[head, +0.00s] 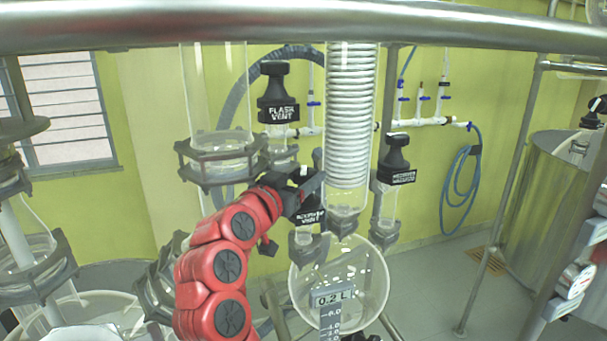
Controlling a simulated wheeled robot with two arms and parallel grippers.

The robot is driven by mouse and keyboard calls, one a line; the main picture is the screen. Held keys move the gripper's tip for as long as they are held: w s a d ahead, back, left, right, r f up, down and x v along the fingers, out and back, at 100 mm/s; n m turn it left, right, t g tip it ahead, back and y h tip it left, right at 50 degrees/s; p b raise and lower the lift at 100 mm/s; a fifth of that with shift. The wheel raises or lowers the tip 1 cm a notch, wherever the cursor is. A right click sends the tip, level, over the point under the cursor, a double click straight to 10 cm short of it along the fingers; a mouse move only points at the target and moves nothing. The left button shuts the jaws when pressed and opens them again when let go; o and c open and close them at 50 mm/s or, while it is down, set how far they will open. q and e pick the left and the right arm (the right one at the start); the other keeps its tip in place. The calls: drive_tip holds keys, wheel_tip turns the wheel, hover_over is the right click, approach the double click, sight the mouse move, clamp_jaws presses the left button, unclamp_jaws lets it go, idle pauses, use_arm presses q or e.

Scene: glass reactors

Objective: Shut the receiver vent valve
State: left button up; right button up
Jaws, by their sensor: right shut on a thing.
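The receiver vent valve (310,218) is a black valve with a white label, on a glass neck above the round glass receiver flask (340,285). My right gripper (308,187), on the red arm, is at the top of this valve and shut on its black knob. The gripper hides most of the knob, so I cannot tell how far it is turned. My left gripper is not in view.
A glass coil condenser (350,115) rises close beside my gripper. A steel rail (300,22) crosses the top. Open floor lies at right.

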idle(0.3)
drive_tip(key=o, duration=1.1)
drive_tip(key=b+v, duration=0.6)
drive_tip(key=v, duration=1.1)
drive_tip(key=shift+s+a, duration=0.1)
drive_tip(key=shift+s, duration=0.05)
